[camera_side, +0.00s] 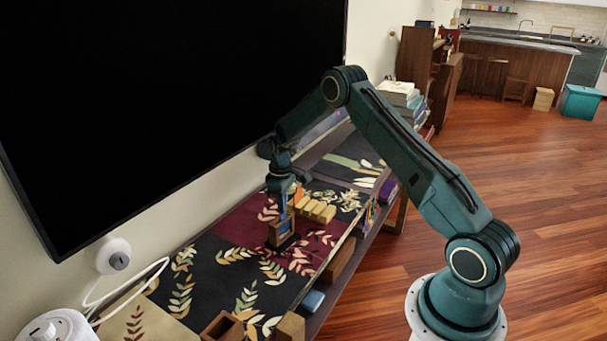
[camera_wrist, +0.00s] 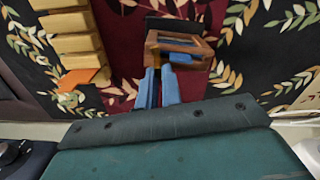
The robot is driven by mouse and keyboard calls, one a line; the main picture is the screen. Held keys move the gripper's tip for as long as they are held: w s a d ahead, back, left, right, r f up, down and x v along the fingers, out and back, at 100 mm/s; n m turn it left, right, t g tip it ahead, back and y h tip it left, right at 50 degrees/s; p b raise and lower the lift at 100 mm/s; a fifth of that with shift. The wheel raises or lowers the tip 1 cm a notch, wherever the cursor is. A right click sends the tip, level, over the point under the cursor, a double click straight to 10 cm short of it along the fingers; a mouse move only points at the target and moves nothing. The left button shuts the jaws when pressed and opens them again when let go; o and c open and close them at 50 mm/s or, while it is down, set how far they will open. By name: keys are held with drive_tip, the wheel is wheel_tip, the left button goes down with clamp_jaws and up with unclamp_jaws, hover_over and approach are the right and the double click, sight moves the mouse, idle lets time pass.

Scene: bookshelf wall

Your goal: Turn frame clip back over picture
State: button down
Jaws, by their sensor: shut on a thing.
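A small brown wooden frame (camera_side: 281,238) stands on the patterned cloth on the long low shelf, with a dark flat piece at its foot. In the wrist view the frame (camera_wrist: 186,42) is seen from above, just beyond my fingertips. My gripper (camera_side: 284,212) points down at the top of the frame. In the wrist view its blue fingers (camera_wrist: 158,72) are close together at the frame's near edge, shut on a small part there, the frame clip. The fingers mostly hide the clip, and its angle cannot be told. The picture's face cannot be made out.
A row of tan wooden blocks (camera_side: 316,210) lies close beside the frame, with an orange piece (camera_wrist: 82,78) near my fingers. A large black screen (camera_side: 160,100) hangs behind the shelf. Open cloth (camera_side: 215,262) lies to the frame's left. A book stack (camera_side: 400,98) stands farther back.

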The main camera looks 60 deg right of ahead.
drive_tip(key=shift+m, duration=2)
drive_tip(key=c, duration=1.8)
unclamp_jaws()
drive_tip(key=shift+c, duration=0.2)
drive_tip(key=shift+r, duration=0.1)
wheel_tip(320, 180, up, 14)
